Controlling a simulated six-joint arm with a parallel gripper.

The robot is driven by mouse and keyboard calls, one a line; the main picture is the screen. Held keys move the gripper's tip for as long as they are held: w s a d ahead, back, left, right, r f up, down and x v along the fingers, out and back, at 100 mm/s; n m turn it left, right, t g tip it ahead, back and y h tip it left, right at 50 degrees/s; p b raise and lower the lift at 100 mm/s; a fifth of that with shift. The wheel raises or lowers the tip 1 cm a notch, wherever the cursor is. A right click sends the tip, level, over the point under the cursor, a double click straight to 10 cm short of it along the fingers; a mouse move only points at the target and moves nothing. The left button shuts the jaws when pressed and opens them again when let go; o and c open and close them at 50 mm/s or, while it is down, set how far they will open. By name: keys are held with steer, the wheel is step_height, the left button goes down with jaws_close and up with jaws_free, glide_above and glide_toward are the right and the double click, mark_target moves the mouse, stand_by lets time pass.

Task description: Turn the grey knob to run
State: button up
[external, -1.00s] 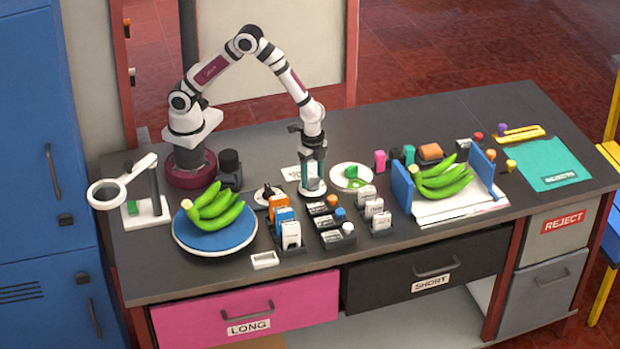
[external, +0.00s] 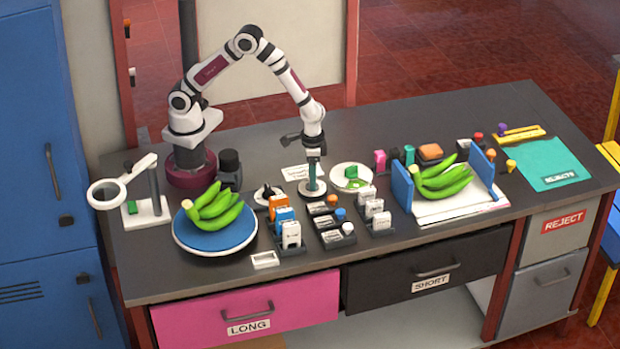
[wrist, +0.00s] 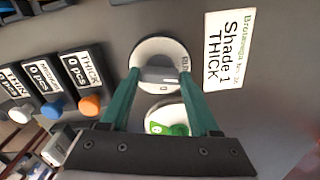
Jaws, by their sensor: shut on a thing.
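The grey knob (wrist: 158,76) sits on a round white dial (wrist: 150,50) in the wrist view. The dial has small dark lettering at its right, partly hidden by a finger, and a "0" mark below the knob. My gripper (wrist: 160,72) is shut on the knob, with one teal finger on each side. In the external view my gripper (external: 314,178) points straight down onto the dial (external: 306,193), and the fingers hide the knob. I cannot tell exactly which mark the knob points at.
A white disc with a green item (external: 351,177) stands close right of my gripper. A printed card (external: 299,172) lies behind it. Counter blocks (external: 333,222) stand in front. Bananas on a blue plate (external: 214,230) are at left.

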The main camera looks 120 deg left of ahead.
steer(key=shift+n, duration=1.5)
steer(key=o, duration=1.4)
steer(key=shift+c, duration=0.2)
step_height(320, 180, up, 16)
